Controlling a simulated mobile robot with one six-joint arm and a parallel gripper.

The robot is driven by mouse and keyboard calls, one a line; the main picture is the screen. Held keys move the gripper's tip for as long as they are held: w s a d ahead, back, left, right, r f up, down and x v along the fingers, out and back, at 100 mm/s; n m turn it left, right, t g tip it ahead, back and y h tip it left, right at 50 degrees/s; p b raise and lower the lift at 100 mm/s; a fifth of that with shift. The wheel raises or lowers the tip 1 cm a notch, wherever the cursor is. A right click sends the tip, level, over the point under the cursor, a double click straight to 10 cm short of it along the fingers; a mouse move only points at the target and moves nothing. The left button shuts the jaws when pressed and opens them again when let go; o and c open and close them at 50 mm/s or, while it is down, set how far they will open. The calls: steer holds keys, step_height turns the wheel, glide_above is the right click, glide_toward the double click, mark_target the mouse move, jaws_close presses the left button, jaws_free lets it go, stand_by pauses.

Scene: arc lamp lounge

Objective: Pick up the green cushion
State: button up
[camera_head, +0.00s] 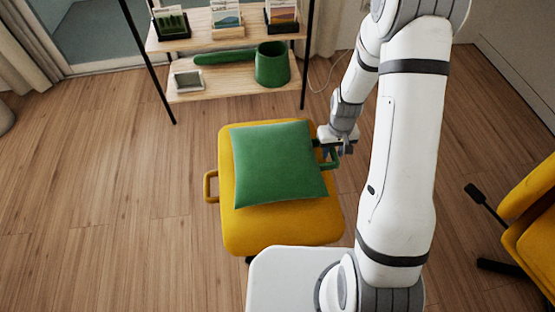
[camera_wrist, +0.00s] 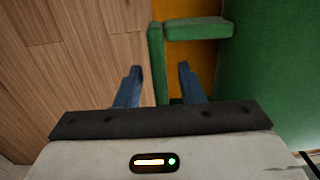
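The green cushion (camera_head: 278,165) lies flat on a yellow ottoman (camera_head: 270,230). A green loop handle (camera_head: 334,160) sticks out from its right side. My gripper (camera_head: 337,150) is at this handle, right of the cushion. In the wrist view the cushion (camera_wrist: 275,70) fills the right side, and the handle (camera_wrist: 156,55) reaches out to the left of it. My gripper (camera_wrist: 158,85) is open there, its two blue fingers standing on either side of the handle's outer bar, with gaps showing. The lower end of the bar is hidden behind my gripper's body.
A shelf (camera_head: 225,85) behind the ottoman carries a green pot (camera_head: 272,65), a small frame (camera_head: 188,83) and cards. The ottoman has a yellow handle (camera_head: 209,187) on its left. A yellow chair (camera_head: 530,220) stands at right. The wooden floor at left is clear.

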jaws_close()
steer(key=shift+r, duration=0.1)
stand_by(0.3)
